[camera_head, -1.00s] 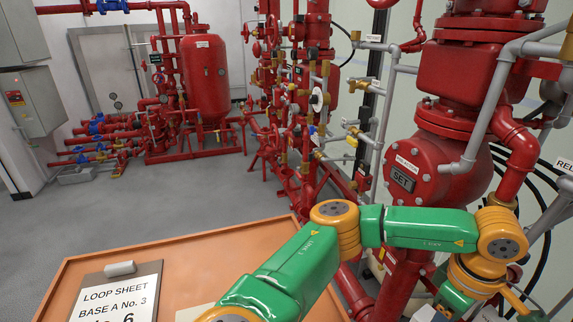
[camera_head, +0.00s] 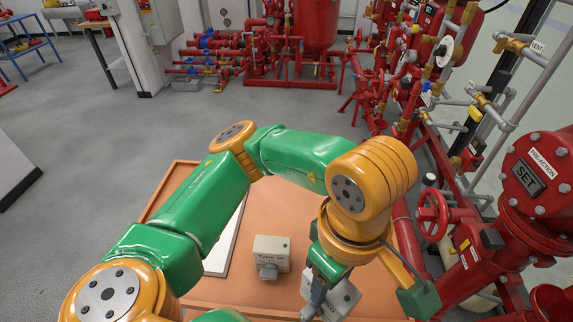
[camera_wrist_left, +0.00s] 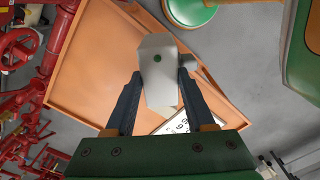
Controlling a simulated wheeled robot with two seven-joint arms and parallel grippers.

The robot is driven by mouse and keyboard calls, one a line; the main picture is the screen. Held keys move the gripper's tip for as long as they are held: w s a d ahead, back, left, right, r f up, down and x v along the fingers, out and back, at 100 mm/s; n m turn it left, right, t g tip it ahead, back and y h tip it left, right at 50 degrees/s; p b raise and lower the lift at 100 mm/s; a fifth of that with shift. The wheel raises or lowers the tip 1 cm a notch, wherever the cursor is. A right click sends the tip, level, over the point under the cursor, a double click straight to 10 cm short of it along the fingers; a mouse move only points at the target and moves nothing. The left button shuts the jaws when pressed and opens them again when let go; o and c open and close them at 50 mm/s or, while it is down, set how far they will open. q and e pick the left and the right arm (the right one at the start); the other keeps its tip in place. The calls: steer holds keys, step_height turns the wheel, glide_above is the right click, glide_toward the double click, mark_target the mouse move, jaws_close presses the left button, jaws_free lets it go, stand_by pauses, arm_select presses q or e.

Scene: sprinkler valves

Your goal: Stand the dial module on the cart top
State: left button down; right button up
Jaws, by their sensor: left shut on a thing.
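The dial module (camera_head: 345,300) is a pale grey box in my left gripper (camera_head: 318,290), low in the head view. In the left wrist view the module (camera_wrist_left: 158,72) sits between the two dark fingers of the left gripper (camera_wrist_left: 157,82), with a small green dot on its near side. Its dial face cannot be made out. The orange cart top (camera_head: 375,285) lies below; in the left wrist view the cart top (camera_wrist_left: 95,65) shows around the module. I cannot tell whether they touch. My right gripper is not in view.
A pale grey box labelled "Type" (camera_head: 271,250), with a grey fitting in front, stands on the cart just left of the held module. A white sheet (camera_head: 222,245) lies left of it, partly behind my arm. Red pipework with a handwheel (camera_head: 432,215) borders the cart's right side.

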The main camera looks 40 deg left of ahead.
arm_select(q)
steer(key=w+a+f+p, duration=0.2)
steer(key=w+f+p, duration=0.1)
steer(key=w+f, duration=1)
steer(key=shift+w+a+f+p, duration=0.25)
steer(key=shift+w+a+p, duration=0.15)
steer(key=shift+c, duration=1.3)
jaws_free()
steer(key=shift+r, duration=0.1)
